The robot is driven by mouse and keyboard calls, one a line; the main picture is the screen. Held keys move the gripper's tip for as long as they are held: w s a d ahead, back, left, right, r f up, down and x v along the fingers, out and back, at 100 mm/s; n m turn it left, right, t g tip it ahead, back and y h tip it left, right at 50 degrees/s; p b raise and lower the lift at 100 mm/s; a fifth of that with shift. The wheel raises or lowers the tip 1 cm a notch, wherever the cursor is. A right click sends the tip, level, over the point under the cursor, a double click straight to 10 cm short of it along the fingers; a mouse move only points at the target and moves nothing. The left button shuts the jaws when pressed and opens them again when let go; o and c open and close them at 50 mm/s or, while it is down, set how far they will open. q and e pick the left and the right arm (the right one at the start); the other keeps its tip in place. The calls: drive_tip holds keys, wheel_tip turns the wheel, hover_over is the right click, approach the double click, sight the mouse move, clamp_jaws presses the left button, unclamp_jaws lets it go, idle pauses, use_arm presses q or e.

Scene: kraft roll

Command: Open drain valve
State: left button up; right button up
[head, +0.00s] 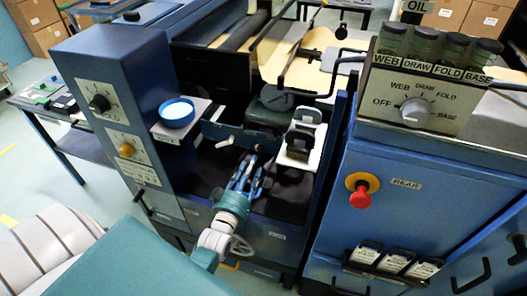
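My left gripper (250,166) reaches into the open bay of the blue machine in the head view, its blue fingers pointing away from me. The fingertips are small against the dark bay, and I cannot tell whether they are apart or touch anything. A pale small lever or rod (225,143) lies just beyond and left of the fingertips. A grey handwheel (241,246) shows low on the machine front, partly behind my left wrist. I cannot tell which part is the drain valve; no label for it is readable. My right gripper is not in view.
A blue console with a red stop button (360,196) and a selector dial (414,111) bounds the right. Kraft paper rollers (238,35) are behind.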

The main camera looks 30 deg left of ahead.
sight(259, 152)
use_arm(q)
drive_tip(key=x, duration=0.7)
drive_tip(key=shift+w+p, duration=0.25)
drive_tip(key=shift+p, duration=0.05)
clamp_jaws()
